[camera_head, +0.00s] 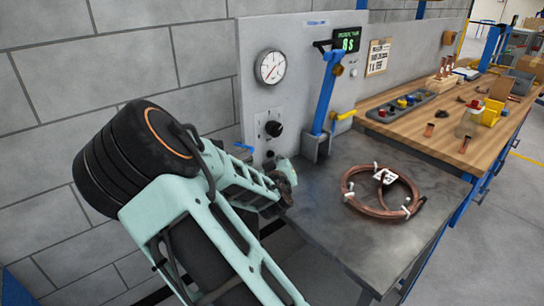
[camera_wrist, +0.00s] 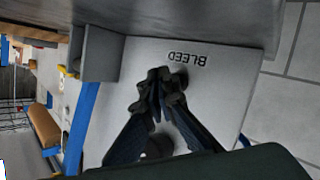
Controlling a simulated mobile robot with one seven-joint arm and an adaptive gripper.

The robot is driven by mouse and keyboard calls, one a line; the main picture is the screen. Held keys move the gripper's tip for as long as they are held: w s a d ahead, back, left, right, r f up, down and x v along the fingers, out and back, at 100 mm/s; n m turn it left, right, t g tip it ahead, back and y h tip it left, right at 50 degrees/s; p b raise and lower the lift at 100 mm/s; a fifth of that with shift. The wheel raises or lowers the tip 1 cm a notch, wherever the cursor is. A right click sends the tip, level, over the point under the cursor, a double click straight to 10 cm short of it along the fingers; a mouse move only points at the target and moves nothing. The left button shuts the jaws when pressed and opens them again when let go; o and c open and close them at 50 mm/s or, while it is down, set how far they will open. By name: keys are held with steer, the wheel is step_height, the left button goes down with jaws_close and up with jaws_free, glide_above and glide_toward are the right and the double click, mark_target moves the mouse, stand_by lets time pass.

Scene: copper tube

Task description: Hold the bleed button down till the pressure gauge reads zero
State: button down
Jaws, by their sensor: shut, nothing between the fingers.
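The pressure gauge (camera_head: 270,67) is a round white dial on the grey panel; its needle stands off at an angle, but the figures are too small to read. The word BLEED (camera_wrist: 187,57) shows upside down in the wrist view. Beside it a dark round bleed button (camera_wrist: 181,75) is partly hidden by my fingertips. My gripper (camera_wrist: 166,78) is shut and empty, its tips at the button; I cannot tell whether they touch or press it. In the head view my gripper (camera_head: 285,180) is low in front of the panel.
A black knob (camera_head: 273,129) is on the panel below the gauge. A blue lever (camera_head: 326,90) stands to the right, under a green-lit display (camera_head: 348,42). A copper coil (camera_head: 382,190) lies on the grey bench (camera_head: 335,240). A wooden bench (camera_head: 440,125) is further right.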

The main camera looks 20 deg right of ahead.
steer(key=shift+s+d, duration=0.35)
steer(key=shift+s, duration=0.45)
steer(key=shift+s+d, duration=0.3)
steer(key=shift+s, duration=0.45)
steer(key=shift+s+d, duration=0.35)
steer(key=shift+s, duration=0.45)
